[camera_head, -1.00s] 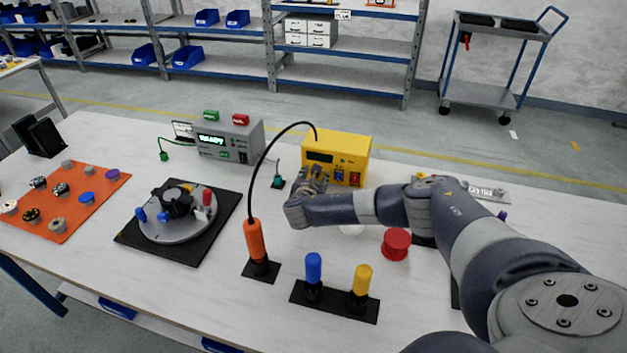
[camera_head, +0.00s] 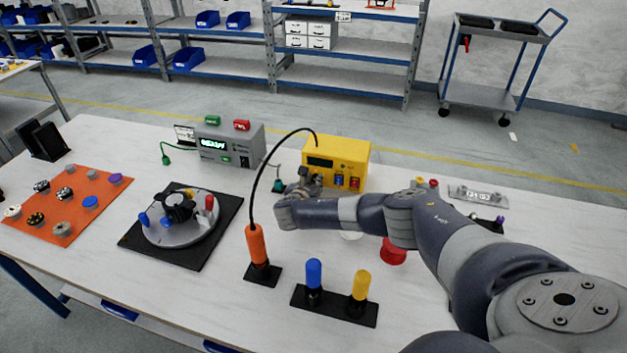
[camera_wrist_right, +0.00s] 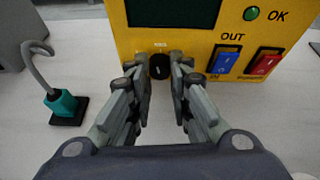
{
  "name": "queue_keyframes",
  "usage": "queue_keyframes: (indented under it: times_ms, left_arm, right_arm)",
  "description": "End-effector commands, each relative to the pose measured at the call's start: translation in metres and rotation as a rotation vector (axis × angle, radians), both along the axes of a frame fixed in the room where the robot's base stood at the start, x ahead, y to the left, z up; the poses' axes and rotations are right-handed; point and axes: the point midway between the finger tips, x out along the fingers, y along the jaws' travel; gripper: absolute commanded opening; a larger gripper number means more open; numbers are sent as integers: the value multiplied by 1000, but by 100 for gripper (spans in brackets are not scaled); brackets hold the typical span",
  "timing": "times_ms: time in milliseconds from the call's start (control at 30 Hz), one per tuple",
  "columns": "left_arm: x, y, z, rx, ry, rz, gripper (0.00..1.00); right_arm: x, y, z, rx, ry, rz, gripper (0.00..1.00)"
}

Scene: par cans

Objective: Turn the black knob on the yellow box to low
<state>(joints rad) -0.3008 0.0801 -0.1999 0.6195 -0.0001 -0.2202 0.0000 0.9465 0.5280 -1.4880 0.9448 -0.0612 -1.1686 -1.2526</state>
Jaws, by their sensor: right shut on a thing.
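The yellow box (camera_head: 336,152) stands at the back of the table, with a dark display, a green OK light, and blue and red switches on its front. It also fills the top of the right wrist view (camera_wrist_right: 204,42). The black knob (camera_wrist_right: 159,66) sits low on its front, below the display. My right gripper (camera_wrist_right: 160,75) is shut on the knob, one finger on each side. In the head view my right gripper (camera_head: 305,183) is at the box front and hides the knob. The knob's setting marks are too small to read. My left gripper is not in view.
An orange-handled tool (camera_head: 257,246) stands in front, its black cable arching over to the box. A grey READY box (camera_head: 229,144) is left of it. A teal plug (camera_wrist_right: 62,104) stands beside the yellow box. Blue and yellow handles and a red knob (camera_head: 393,252) are nearer.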

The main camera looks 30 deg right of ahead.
Motion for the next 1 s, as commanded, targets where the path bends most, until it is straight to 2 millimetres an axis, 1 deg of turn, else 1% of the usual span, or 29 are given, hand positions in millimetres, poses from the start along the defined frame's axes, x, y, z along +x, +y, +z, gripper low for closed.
queue_keyframes:
  times_ms: [33, 100, 267, 600, 800, 1000]
  left_arm:
    - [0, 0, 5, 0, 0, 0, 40]
    - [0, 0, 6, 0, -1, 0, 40]
    - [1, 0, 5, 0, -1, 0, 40]
    - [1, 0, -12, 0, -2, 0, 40]
    - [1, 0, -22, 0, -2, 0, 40]
    - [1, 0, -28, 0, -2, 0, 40]
  right_arm:
    - [0, 2, 1, -24, 34, -2, 0]
    - [0, 2, 0, -69, 85, -1, 0]
    - [1, 3, -3, -167, 201, -2, 0]
    - [3, 5, -6, -358, 426, -1, 0]
    - [4, 5, -7, -440, 522, 0, 0]
    - [5, 5, -6, -490, 580, -1, 0]
